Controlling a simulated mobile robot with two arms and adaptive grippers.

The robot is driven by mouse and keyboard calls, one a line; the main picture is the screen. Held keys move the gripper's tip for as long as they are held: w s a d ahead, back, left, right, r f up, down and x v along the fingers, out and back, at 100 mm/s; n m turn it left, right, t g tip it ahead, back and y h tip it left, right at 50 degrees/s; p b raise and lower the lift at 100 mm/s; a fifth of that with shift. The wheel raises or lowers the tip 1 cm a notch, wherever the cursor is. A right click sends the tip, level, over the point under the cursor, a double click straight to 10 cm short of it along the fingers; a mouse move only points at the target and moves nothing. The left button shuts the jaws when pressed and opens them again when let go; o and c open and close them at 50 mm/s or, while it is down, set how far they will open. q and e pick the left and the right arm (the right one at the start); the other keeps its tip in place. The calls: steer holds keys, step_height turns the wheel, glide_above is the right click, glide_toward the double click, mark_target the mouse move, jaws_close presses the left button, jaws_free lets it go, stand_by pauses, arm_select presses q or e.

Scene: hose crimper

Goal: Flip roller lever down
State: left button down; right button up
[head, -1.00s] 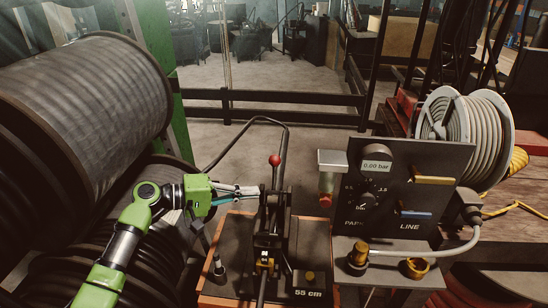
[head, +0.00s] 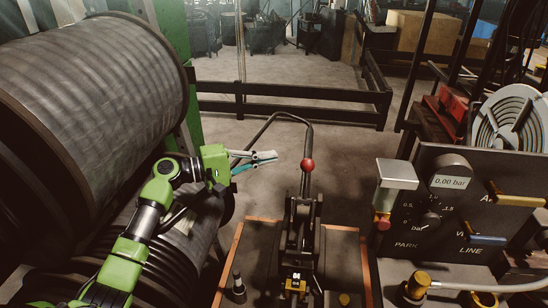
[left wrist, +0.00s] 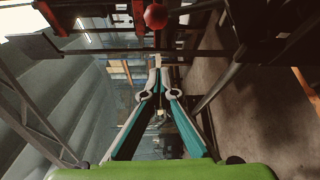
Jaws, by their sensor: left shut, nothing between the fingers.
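A dark lever with a red ball knob (head: 308,165) stands upright on the black roller mechanism (head: 301,232), above the orange-edged tray (head: 345,262). My left gripper (head: 276,157) is to the left of the knob and slightly above it in the head view. Its fingers are together and empty, and a gap separates the tips from the knob in the picture. In the left wrist view, the closed fingertips (left wrist: 160,76) point into the scene, and the red ball (left wrist: 155,16) shows at the top, apart from them. My right gripper is not in view.
Large dark hose reels (head: 95,110) fill the left side, close to my left arm. A bent dark bar (head: 262,127) arches behind the lever. A control panel (head: 455,210) with a gauge reading 0.00 bar stands at right. Floor beyond is open up to a black rail (head: 290,115).

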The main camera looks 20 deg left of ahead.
mark_target(305, 189)
arm_select(q)
steer(key=p+x, duration=0.2)
steer(key=x, duration=0.7)
steer(key=s+p, duration=0.1)
steer(key=s, duration=0.1)
steer(key=s+d, duration=0.1)
steer(key=s, duration=0.1)
steer(key=shift+s+d+r+p, duration=0.1)
steer(key=shift+s+r+p, duration=0.15)
steer(key=shift+p, duration=0.1)
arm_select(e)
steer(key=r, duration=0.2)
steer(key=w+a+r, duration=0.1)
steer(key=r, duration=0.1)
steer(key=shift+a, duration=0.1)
arm_select(q)
steer(key=shift+w, duration=0.1)
